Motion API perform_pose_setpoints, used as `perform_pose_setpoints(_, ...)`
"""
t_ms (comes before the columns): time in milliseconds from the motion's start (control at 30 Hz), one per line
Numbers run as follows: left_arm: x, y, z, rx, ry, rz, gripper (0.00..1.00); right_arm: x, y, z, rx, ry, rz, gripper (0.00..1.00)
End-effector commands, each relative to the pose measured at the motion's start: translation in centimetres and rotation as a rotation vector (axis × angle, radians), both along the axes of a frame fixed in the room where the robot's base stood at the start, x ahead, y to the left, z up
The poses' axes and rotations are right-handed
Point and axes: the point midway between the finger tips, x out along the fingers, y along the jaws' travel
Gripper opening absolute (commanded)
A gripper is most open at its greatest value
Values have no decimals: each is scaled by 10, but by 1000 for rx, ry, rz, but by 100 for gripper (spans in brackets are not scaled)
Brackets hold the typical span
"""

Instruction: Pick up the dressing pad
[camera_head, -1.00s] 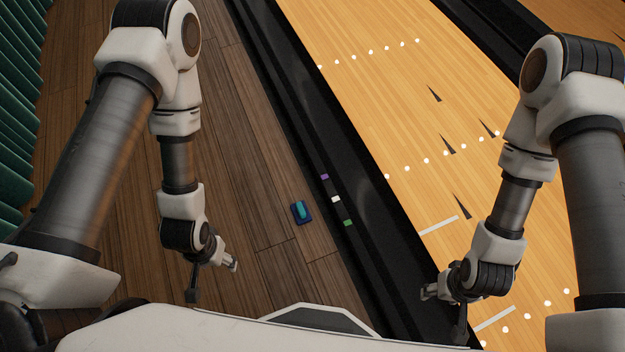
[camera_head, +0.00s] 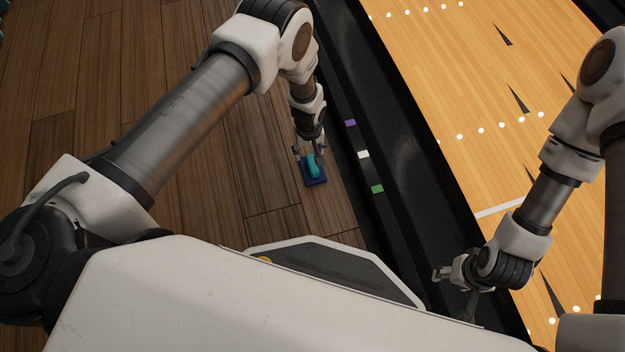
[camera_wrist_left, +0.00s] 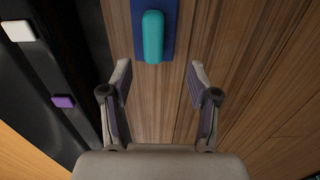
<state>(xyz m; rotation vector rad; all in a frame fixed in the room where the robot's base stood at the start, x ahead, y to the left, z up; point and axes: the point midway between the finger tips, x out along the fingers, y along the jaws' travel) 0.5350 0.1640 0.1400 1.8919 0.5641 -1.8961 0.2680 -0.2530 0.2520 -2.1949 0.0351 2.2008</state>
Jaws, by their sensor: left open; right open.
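The dressing pad is a dark blue flat base (camera_head: 317,181) with a rounded teal grip (camera_head: 314,165) on top. It lies on the wooden floor, left of the black gutter. In the left wrist view the teal grip (camera_wrist_left: 153,38) is at the top centre, beyond the fingertips, with part of the blue base (camera_wrist_left: 169,22) cut off by the frame. My left gripper (camera_head: 309,152) is open just beside the pad's far end, with nothing between its fingers (camera_wrist_left: 159,80). My right gripper (camera_head: 438,289) is open and empty over the black gutter, away from the pad.
A black gutter (camera_head: 400,130) runs beside the floor, with a purple tile (camera_head: 350,123), a white tile (camera_head: 363,155) and a green tile (camera_head: 377,189) on its edge. The yellow bowling lane (camera_head: 470,100) lies beyond. The wooden floor (camera_head: 240,160) around the pad is clear.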

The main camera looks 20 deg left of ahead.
Motion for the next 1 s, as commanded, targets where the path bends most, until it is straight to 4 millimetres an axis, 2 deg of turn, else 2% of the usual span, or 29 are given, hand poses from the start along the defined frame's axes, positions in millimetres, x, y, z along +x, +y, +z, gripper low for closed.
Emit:
perform_pose_setpoints(33, 5, -3, -13, -1, -3, 7, 60, 0, 0, -13, 0, -1, 0, 56)
perform_pose_setpoints(367, 7, -7, -50, -1, 1, 18, 60, 1, 0, -35, 0, -2, 0, 56)
perform_pose_setpoints(533, 4, -9, -83, -1, -1, 17, 60, 1, 0, -59, 0, -4, -4, 56)
perform_pose_setpoints(600, 4, -9, -89, -1, -1, 17, 60, 2, -1, -62, -1, -5, -5, 56)
perform_pose_setpoints(800, 4, -8, -87, -1, -1, 17, 60, 2, -1, -58, -1, -6, -6, 56)
perform_pose_setpoints(833, 4, -8, -87, -1, -1, 17, 53, 2, -1, -58, -1, -6, -6, 56)
perform_pose_setpoints(900, 4, -8, -87, -1, -1, 17, 29, 2, -1, -58, -1, -6, -6, 56)
perform_pose_setpoints(967, 4, -8, -87, -1, -1, 17, 7, 2, -1, -58, -1, -5, -6, 56)
perform_pose_setpoints(1000, 4, -8, -87, -1, -1, 17, 0, 2, -1, -59, -1, -5, -6, 56)
